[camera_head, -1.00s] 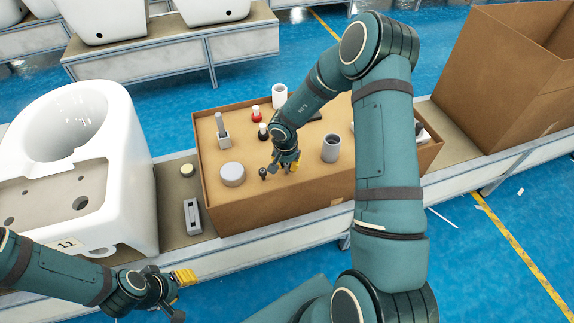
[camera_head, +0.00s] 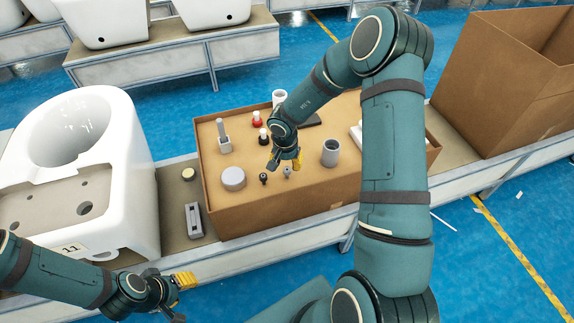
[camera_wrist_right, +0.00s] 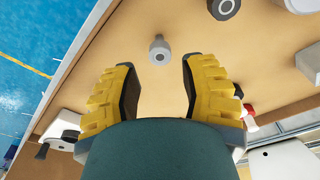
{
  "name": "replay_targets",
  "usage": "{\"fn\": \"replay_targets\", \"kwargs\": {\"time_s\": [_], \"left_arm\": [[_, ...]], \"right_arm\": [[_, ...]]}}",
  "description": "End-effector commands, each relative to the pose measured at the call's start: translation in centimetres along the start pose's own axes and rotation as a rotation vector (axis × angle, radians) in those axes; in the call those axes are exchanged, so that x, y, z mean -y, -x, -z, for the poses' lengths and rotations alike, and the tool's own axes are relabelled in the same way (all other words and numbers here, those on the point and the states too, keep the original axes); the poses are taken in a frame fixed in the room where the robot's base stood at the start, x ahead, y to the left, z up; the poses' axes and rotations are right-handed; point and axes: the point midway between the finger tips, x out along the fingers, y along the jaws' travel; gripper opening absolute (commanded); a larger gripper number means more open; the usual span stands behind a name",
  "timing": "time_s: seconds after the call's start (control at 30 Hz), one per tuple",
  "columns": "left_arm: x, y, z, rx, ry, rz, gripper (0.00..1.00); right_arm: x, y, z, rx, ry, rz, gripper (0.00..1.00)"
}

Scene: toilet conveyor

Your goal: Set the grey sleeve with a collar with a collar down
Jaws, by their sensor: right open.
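The small grey sleeve with a collar (camera_head: 287,172) stands upright on the tan top of the box, just right of a small black piece (camera_head: 263,178). In the right wrist view the sleeve (camera_wrist_right: 159,50) shows beyond the gap between the fingertips, free of both. My right gripper (camera_head: 287,160) is open and empty, above and a little behind the sleeve; its yellow-padded fingers (camera_wrist_right: 158,85) are spread apart. My left gripper (camera_head: 182,297) is at the lower left, away from the box, and looks open and empty.
A white toilet (camera_head: 80,170) stands left. An open carton (camera_head: 510,80) is at right.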

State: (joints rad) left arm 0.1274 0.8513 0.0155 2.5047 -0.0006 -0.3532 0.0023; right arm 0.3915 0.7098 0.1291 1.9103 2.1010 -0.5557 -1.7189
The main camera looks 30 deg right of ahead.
Motion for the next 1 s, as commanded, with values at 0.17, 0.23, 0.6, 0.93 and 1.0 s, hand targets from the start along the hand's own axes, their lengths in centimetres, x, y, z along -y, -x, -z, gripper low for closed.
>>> {"fn": "replay_targets", "kwargs": {"time_s": [0.17,0.23,0.6,0.93,1.0], "left_arm": [[-0.7,1.9,-0.1,0.008,0.001,-0.001,0.43],[-0.9,2.3,-0.2,0.01,0.001,-0.001,0.43],[-1.2,3.1,-0.2,0.011,0.003,0.0,0.43],[-1.1,3.1,-0.2,0.011,0.003,0.0,0.43],[-1.1,3.1,-0.2,0.011,0.003,0.0,0.43]], "right_arm": [[0.0,4.3,0.1,-0.001,-0.002,0.001,0.43],[0.0,5.4,0.1,-0.001,-0.001,0.0,0.43],[0.0,7.4,-0.4,-0.02,0.018,-0.009,0.43],[1.4,3.6,-4.8,-0.181,0.204,0.039,0.43],[2.1,2.9,-6.4,-0.195,0.253,0.078,0.43]]}}
